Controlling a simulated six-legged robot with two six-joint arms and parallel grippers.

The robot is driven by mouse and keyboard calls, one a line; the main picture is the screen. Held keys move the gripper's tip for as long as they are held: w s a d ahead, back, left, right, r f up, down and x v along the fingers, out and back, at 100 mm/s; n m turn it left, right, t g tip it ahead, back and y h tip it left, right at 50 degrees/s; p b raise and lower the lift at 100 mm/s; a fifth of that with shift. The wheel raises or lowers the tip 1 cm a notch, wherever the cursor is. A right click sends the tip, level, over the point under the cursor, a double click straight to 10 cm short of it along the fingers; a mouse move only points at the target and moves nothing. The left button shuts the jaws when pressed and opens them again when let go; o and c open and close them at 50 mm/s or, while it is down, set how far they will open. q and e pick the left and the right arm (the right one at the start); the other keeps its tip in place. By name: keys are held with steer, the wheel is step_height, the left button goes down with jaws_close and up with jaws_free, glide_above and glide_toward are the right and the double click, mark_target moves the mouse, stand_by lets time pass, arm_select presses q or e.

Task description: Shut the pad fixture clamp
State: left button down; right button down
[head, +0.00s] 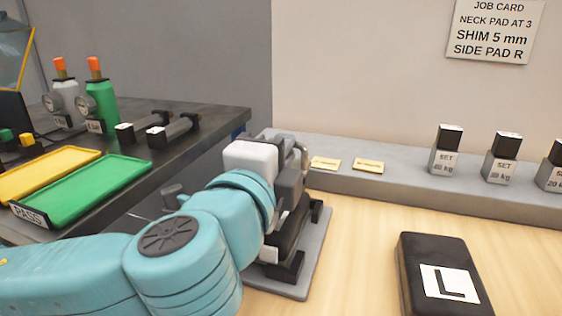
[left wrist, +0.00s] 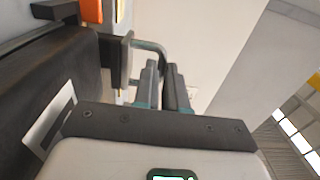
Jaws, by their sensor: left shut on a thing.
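The pad fixture (head: 316,253) is a grey base plate with dark blocks on the light wood bench, partly hidden behind my left arm. In the left wrist view, a dark pad (left wrist: 50,85) with a white label lies at the left. A grey bent clamp handle (left wrist: 151,46) runs from beside it to my fingers. My left gripper (left wrist: 164,85) is shut on this handle; its fingertips are close together there. In the head view my left gripper (head: 290,165) is over the far part of the fixture, its fingers mostly hidden. An orange part (left wrist: 91,9) shows beside the pad. My right gripper is not in view.
A black pad marked L (head: 422,258) lies on the bench at right. Set weights (head: 445,150) and yellow plates (head: 325,163) stand on the grey back ledge. Green (head: 85,188) and yellow (head: 45,174) trays sit on the dark left table. Bare bench lies between fixture and L pad.

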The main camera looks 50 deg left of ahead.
arm_select(q)
steer(key=shift+f, duration=0.1)
stand_by(0.3)
steer(key=c, duration=1.2)
jaws_free()
